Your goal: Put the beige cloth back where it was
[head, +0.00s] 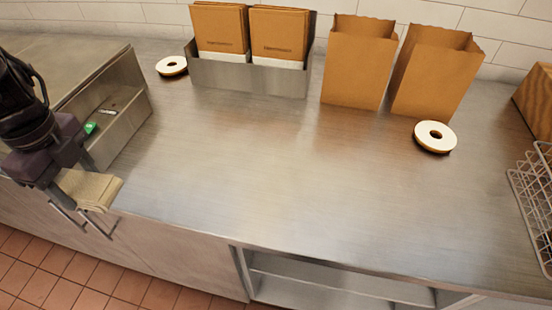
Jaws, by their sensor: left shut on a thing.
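The beige cloth (92,189) is folded and sits at the left, by the counter's front edge. My left gripper (60,172) comes in from the left and is shut on the cloth's left part. The cloth's right end sticks out past the fingers. Below it, thin metal bar handles (97,224) show on the cabinet front. I cannot tell whether the cloth touches them. My right gripper is out of view.
The steel counter (250,170) is clear in the middle. A metal unit (127,105) with a green light stands at the left. At the back are a steel holder (250,80) of brown bags, two open paper bags (357,65) and two tape rolls (435,136). A wire basket (535,195) stands right.

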